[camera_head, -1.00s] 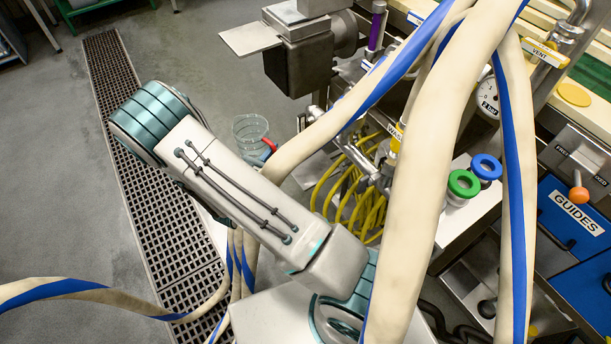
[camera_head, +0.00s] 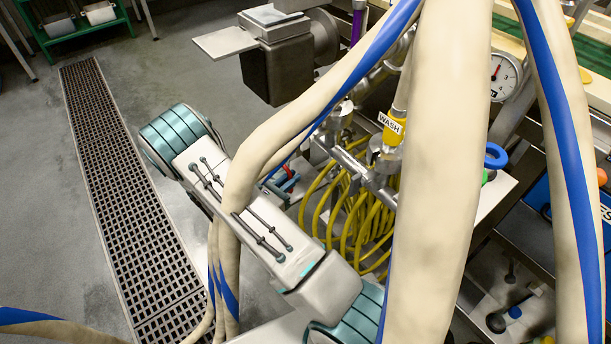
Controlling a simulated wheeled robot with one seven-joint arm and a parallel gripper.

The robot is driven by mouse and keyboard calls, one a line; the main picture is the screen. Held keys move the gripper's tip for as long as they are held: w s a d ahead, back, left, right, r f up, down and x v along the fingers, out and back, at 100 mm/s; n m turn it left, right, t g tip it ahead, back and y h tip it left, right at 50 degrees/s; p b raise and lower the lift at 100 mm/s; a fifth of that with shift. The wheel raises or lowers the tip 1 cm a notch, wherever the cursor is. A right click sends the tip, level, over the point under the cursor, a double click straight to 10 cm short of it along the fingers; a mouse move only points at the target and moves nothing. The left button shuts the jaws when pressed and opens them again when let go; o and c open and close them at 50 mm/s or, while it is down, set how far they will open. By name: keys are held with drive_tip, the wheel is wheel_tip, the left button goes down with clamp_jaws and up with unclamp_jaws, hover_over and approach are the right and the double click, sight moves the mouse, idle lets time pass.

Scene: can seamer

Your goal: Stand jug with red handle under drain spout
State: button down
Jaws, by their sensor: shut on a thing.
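The jug's red handle (camera_head: 291,171) shows as a small patch just right of a beige hose in the middle of the view. The jug's clear body is hidden behind that hose. My gripper (camera_head: 285,182) is at the handle, mostly covered by the hose and my arm; a small blue and dark part shows. It is shut on the jug's handle, to the left of the yellow coiled hose. Metal pipes and valves (camera_head: 343,112) stand just right of it, but I cannot tell which end is the drain spout.
Yellow coiled hose (camera_head: 345,215) hangs below a WASH-labelled valve (camera_head: 391,126). A metal machine block (camera_head: 275,70) juts out above. A pressure gauge (camera_head: 503,77) is at right. A floor grate (camera_head: 125,200) runs along the left, with open floor around it.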

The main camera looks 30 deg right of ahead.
drive_tip(key=w+d+f+b, duration=0.2)
drive_tip(key=d+f, duration=0.1)
drive_tip(key=d, duration=0.3)
drive_tip(key=shift+w+d+f, duration=0.2)
drive_tip(key=shift+w+d, duration=0.1)
drive_tip(key=shift+w, duration=0.1)
drive_tip(key=shift+f, duration=0.2)
drive_tip(key=c, duration=1.5)
unclamp_jaws()
